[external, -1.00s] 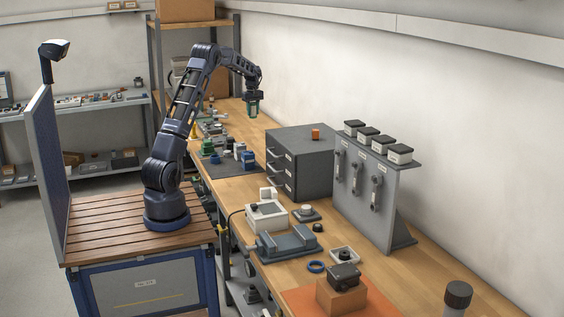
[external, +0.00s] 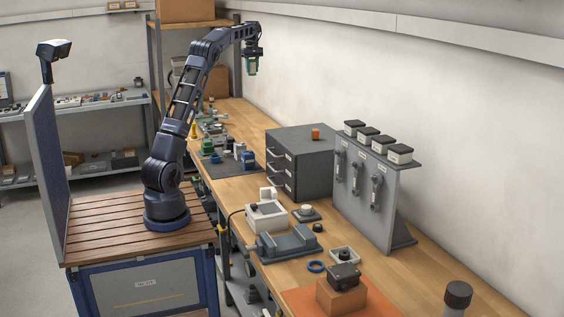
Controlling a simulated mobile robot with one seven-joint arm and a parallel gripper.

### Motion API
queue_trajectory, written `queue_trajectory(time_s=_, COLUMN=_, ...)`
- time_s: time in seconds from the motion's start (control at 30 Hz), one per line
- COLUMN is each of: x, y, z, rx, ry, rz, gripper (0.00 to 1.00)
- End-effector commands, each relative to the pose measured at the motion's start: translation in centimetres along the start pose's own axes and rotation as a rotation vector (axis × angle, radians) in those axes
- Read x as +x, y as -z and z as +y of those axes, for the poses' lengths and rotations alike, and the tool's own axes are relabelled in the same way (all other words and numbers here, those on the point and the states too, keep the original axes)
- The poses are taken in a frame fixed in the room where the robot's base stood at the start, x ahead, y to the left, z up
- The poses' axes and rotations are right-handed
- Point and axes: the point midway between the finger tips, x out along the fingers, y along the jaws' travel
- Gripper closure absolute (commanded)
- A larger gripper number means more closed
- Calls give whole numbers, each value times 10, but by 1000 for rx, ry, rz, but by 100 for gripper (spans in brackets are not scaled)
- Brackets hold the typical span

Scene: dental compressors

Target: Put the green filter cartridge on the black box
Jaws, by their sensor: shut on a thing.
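My gripper (external: 252,70) is raised high above the far end of the wooden bench, at the upper middle of the external view. It is shut on the green filter cartridge (external: 252,65), which hangs upright between the fingers, partly hidden by them. A small black box (external: 344,275) sits on a brown block at the front of the bench, far from my gripper. A larger dark grey drawer cabinet (external: 305,143) stands mid-bench, nearer to my gripper and lower than it. I cannot tell for sure which of these is the black box.
A small orange piece (external: 316,133) sits on the cabinet top. A grey panel stand (external: 368,195) with several black-lidded jars on top rises to its right. A grey vise-like fixture (external: 288,244) and a white device (external: 266,217) stand in front. Small parts crowd the bench's far left side.

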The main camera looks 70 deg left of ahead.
Motion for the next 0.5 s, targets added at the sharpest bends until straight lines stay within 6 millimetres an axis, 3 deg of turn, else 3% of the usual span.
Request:
queue_trajectory(time_s=0.07, x=-11, y=-4, z=3, rx=6, ry=-1, rz=0, gripper=88)
queue_trajectory(time_s=0.27, x=-8, y=-39, z=29, rx=56, ry=1, rz=0, gripper=88)
queue_trajectory(time_s=0.5, x=-8, y=-97, z=65, rx=133, ry=2, rz=0, gripper=88)
